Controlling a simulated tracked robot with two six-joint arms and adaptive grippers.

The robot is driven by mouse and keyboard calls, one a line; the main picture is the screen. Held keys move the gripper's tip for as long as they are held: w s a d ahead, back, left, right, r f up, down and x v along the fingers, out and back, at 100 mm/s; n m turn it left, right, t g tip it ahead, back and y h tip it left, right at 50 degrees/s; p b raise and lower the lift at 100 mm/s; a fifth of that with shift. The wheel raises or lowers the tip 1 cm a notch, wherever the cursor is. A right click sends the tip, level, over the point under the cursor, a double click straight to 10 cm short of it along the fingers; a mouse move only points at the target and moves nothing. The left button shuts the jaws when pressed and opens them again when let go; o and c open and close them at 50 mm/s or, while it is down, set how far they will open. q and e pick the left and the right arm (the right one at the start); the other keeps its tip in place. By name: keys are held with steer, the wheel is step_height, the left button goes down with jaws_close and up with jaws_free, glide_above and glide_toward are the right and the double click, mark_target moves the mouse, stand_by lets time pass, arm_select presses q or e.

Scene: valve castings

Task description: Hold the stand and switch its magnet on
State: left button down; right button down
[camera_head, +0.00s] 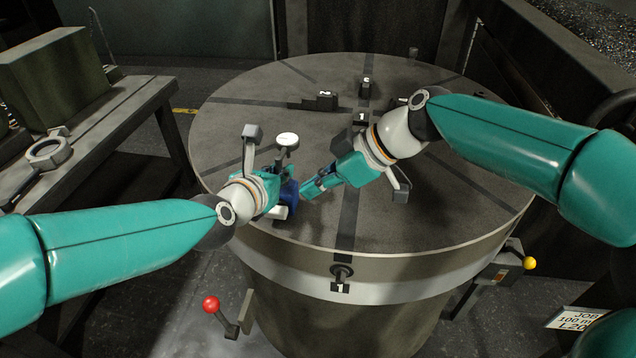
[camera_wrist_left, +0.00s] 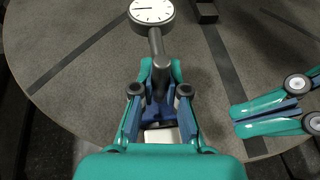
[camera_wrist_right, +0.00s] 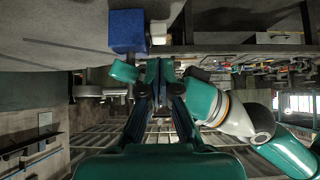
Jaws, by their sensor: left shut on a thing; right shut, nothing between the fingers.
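The stand has a round white dial (camera_head: 287,140) on a post and a blue base (camera_head: 291,191), on the round table near its front left edge. In the left wrist view its dial (camera_wrist_left: 152,11) is at the top and its post (camera_wrist_left: 157,48) runs down between the fingers. My left gripper (camera_head: 281,197) is shut on the stand and partly hides its base. My right gripper (camera_head: 308,191) is shut and empty, just right of the base. I cannot tell the switch's position.
The round table (camera_head: 440,200) carries small dark numbered blocks (camera_head: 320,101) toward the back. A bench (camera_head: 120,115) with a metal ring (camera_head: 47,152) stands at the left. A red-knobbed lever (camera_head: 211,304) and a yellow knob (camera_head: 530,263) sit below the table's rim.

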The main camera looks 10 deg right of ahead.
mark_target(287, 214)
steer(key=x, duration=0.6)
steer(key=shift+a+f, duration=0.2)
steer(key=shift+f, duration=0.05)
steer(key=shift+d+f, duration=0.25)
steer(key=shift+f, duration=0.05)
steer(key=shift+s+d+f, duration=0.15)
steer(key=shift+d+f, duration=0.15)
steer(key=shift+f, duration=0.05)
steer(key=shift+s+d+f, duration=0.1)
steer(key=shift+d+f, duration=0.15)
steer(key=shift+f, duration=0.8)
steer(key=shift+r, duration=0.2)
stand_by(0.3)
steer(key=shift+r, duration=0.7)
